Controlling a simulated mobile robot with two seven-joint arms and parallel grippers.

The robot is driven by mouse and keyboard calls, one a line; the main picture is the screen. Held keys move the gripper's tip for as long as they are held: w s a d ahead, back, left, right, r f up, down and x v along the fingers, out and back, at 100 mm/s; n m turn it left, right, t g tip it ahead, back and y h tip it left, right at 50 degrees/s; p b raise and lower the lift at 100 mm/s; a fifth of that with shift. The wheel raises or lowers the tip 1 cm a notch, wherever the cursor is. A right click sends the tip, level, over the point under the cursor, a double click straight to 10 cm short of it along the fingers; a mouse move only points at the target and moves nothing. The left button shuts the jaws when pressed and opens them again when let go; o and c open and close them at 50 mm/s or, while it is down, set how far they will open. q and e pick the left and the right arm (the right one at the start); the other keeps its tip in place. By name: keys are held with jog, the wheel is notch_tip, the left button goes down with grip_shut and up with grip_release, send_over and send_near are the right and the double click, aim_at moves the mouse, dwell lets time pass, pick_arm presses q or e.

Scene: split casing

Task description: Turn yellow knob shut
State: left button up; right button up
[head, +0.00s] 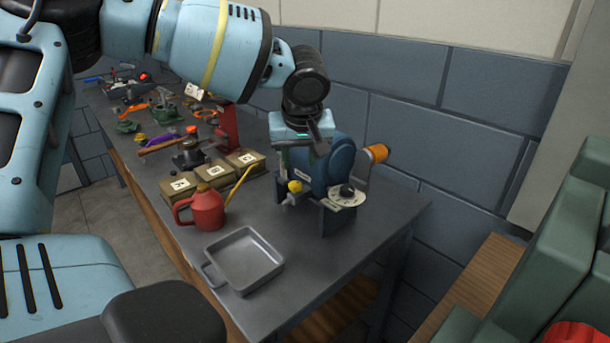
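The small yellow knob (295,186) sits on the front left of a blue rounded casing (340,165) near the far right end of the grey workbench. My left gripper (303,150) points down just above and behind the knob, close against the left side of the casing. It looks apart from the knob. Its fingertips are small and partly lost against the casing, so I cannot tell how far apart they are. My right gripper is not in view.
A grey metal tray (243,260), a red oil can (205,210) and labelled boxes (215,182) stand left of the casing. An orange cylinder (377,153) sticks out at its right. Tools crowd the bench's far left. The bench front right is clear.

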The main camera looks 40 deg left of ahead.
aim_at(296, 184)
pick_arm(q)
jog(key=x, duration=0.6)
jog(key=shift+s+a+f, duration=0.15)
jog(key=shift+a+f, duration=0.15)
jog(key=shift+f, duration=0.45)
jog(key=c, duration=0.7)
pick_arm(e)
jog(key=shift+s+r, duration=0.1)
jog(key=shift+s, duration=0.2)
